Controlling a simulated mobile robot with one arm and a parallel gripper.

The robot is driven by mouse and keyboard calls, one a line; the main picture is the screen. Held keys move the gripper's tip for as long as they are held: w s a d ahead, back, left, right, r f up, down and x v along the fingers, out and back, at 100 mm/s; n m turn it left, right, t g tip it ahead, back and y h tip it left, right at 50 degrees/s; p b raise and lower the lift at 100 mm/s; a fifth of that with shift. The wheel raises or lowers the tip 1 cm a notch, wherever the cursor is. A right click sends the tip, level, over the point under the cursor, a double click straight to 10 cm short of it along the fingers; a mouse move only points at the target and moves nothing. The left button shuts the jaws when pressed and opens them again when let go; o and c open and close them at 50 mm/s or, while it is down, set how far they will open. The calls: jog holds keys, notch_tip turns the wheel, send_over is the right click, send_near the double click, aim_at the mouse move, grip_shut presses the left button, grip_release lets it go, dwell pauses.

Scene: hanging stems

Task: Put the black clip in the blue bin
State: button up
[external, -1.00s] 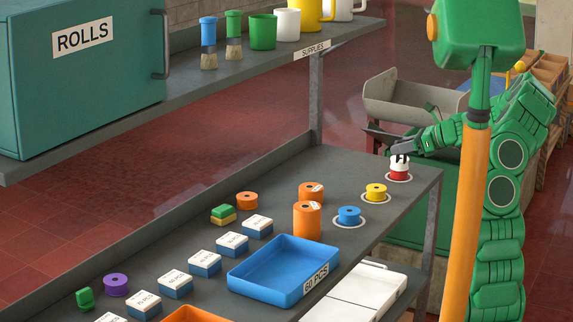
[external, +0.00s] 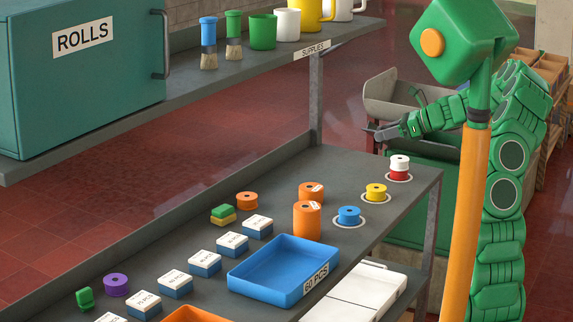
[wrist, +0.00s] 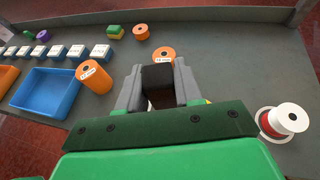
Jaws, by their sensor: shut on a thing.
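My gripper (external: 384,134) is raised above the far right end of the table. In the wrist view, my gripper (wrist: 158,88) has its grey jaws shut on a small black block, the black clip (wrist: 157,76). The clip's lower part is hidden, and in the external view I cannot make it out clearly. The blue bin (external: 280,268) is an open, empty tray labelled "60 PCS" at the table's front edge, well to the left of my gripper. It also shows at the left of the wrist view (wrist: 45,92).
Orange rolls (external: 308,221) stand between my gripper and the bin. Several white-topped blue boxes line the table behind it. A shelf (external: 300,50) hangs above the back.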

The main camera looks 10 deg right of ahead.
jog(key=s+a+n+g+y, duration=0.1)
jog(key=s+a+n+g, duration=0.3)
jog(key=a, duration=0.8)
jog(key=n+g, duration=0.6)
jog(key=g, duration=0.2)
send_over(285, 276)
notch_tip(285, 276, down, 9)
jog(key=shift+f, duration=4.2)
jog(key=shift+f, duration=0.15)
jog(key=o, duration=1)
jog(key=shift+r, duration=0.2)
jog(key=v, duration=1.2)
jog(key=shift+a+r, duration=0.1)
jog(key=shift+r, duration=0.05)
